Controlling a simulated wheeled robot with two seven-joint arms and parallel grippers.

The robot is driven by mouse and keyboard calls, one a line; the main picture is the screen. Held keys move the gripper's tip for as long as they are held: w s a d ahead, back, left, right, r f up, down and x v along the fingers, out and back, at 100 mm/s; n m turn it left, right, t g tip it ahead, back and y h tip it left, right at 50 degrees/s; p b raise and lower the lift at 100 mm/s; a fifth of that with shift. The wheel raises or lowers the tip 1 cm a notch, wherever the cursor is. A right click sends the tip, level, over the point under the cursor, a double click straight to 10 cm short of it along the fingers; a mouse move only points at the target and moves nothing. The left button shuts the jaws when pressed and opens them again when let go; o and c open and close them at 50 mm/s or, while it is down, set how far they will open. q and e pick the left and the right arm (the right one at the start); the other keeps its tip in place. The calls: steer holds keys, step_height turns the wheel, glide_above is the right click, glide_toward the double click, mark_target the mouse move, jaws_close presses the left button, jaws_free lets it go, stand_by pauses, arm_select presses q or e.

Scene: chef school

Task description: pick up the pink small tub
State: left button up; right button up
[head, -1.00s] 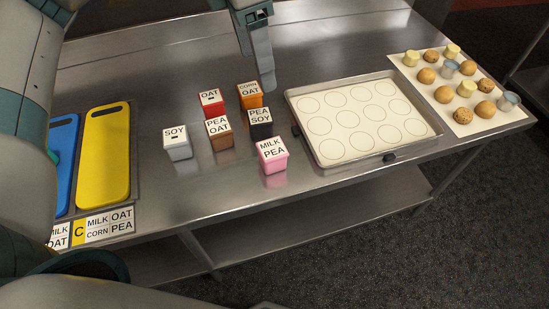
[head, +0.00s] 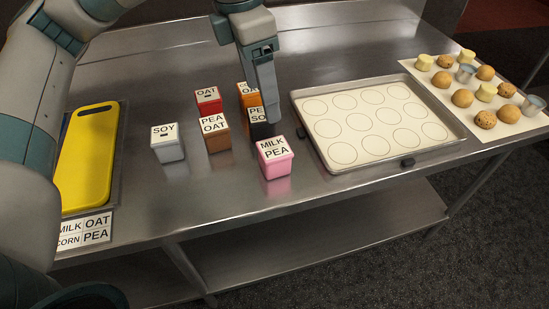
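The pink small tub (head: 276,168), with a lid marked MILK and PEA, stands upright on the steel table at the front of a group of tubs. My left gripper (head: 267,108) points down just behind and above it in the picture, apparently apart from it. The fingers line up as one narrow shape, so their opening is hidden. They partly cover the orange tub (head: 244,98) and the black tub (head: 257,127). My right gripper is out of view.
A baking tray (head: 334,168) lies to the right, near the pink tub. A yellow board (head: 86,165) lies to the left. Bare steel lies in front.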

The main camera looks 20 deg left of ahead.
arm_select(q)
steer(key=p, duration=0.2)
glide_above(273, 148)
steer(key=a, duration=0.1)
steer(key=f, duration=0.7)
steer(key=shift+s+f, duration=0.25)
steer(key=f, duration=0.3)
steer(key=shift+w+d+f+p, duration=0.2)
steer(key=shift+d+f+p, duration=0.05)
steer(key=shift+f+p, duration=0.15)
steer(key=shift+f, duration=0.45)
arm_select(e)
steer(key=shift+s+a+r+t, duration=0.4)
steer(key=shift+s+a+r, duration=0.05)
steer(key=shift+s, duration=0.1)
